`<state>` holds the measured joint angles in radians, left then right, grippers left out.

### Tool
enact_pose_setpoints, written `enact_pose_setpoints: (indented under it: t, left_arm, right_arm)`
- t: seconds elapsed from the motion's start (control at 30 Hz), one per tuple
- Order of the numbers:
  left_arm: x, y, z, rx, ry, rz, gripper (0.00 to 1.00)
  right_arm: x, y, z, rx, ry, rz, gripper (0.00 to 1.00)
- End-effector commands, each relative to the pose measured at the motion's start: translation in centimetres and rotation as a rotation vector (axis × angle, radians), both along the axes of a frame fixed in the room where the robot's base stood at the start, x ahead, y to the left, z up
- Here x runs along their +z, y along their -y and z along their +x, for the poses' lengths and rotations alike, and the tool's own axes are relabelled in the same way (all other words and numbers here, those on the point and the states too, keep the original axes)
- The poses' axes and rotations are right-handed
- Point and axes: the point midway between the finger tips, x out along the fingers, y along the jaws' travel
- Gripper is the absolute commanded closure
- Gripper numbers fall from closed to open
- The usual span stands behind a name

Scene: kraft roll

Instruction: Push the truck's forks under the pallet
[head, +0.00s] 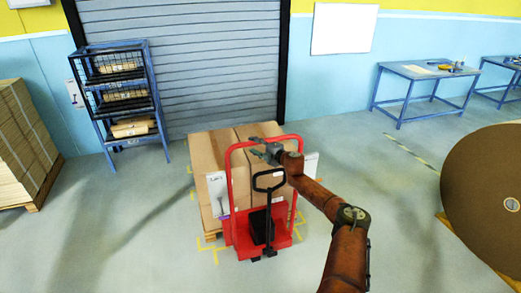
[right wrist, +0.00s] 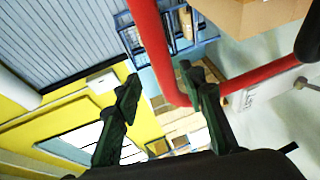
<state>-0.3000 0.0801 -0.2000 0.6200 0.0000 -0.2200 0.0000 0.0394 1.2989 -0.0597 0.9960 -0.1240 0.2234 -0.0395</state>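The red pallet truck (head: 264,236) stands in front of the load of tall brown boxes (head: 205,152), with its black tiller handle (head: 269,180) facing me. The pallet under the boxes is mostly hidden; only a little of its edge shows at the lower left. The forks are hidden behind the truck's body, so I cannot tell how far under they are. My right gripper (head: 264,150) is at the upper right of the truck's red tube frame. In the right wrist view its two fingers (right wrist: 163,88) are apart, with the red tube (right wrist: 155,45) between or just beyond them. My left gripper is out of view.
A grey roller shutter (head: 185,70) is behind the boxes. A blue shelf rack (head: 147,87) stands at the left, with stacked cardboard (head: 20,145) farther left. A large brown roll (head: 485,195) is at the right. Open floor lies on both sides of the truck.

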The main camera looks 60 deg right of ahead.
Motion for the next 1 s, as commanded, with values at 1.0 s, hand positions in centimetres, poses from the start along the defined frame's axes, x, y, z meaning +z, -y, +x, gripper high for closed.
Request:
enact_pose_setpoints:
  t: [1.0]
  left_arm:
    - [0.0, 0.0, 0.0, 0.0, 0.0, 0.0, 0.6]
  right_arm:
    - [-2.0, -2.2, -4.6, -0.02, -0.012, 0.037, 0.63]
